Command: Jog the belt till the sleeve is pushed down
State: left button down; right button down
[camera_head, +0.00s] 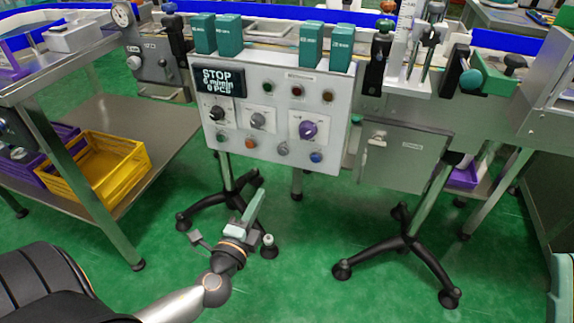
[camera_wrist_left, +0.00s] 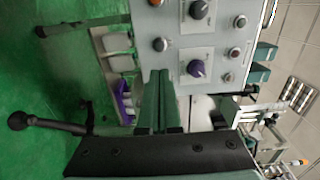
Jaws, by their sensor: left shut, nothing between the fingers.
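The grey control panel (camera_head: 275,88) faces me below the conveyor. Its display (camera_head: 217,81) reads STOP, 6 m/min, 0 PCS. It carries a black knob (camera_head: 217,113), a grey knob (camera_head: 257,120), a purple knob (camera_head: 308,130) and several push buttons, among them an orange one (camera_head: 250,144) and a blue one (camera_head: 316,157). My left gripper (camera_head: 259,196) is shut and empty, below and in front of the panel, apart from it. In the left wrist view its fingers (camera_wrist_left: 160,78) point toward the panel, near the purple knob (camera_wrist_left: 196,68). No sleeve can be made out. My right gripper is not seen.
Several green cartons (camera_head: 312,45) stand along the conveyor above the panel. A steel cabinet (camera_head: 405,158) hangs to the panel's right. A steel side table with a yellow crate (camera_head: 118,172) on its lower shelf is at left. Black stand feet (camera_head: 408,243) are on the green floor.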

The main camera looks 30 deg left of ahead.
aim_at(282, 153)
pick_arm(q)
jog(key=x, duration=1.2)
jog(key=shift+w+a, duration=0.1)
jog(key=shift+w, duration=0.3)
jog(key=shift+w+a+b, duration=0.1)
jog(key=shift+w+b, duration=0.2)
jog(key=shift+w, duration=0.3)
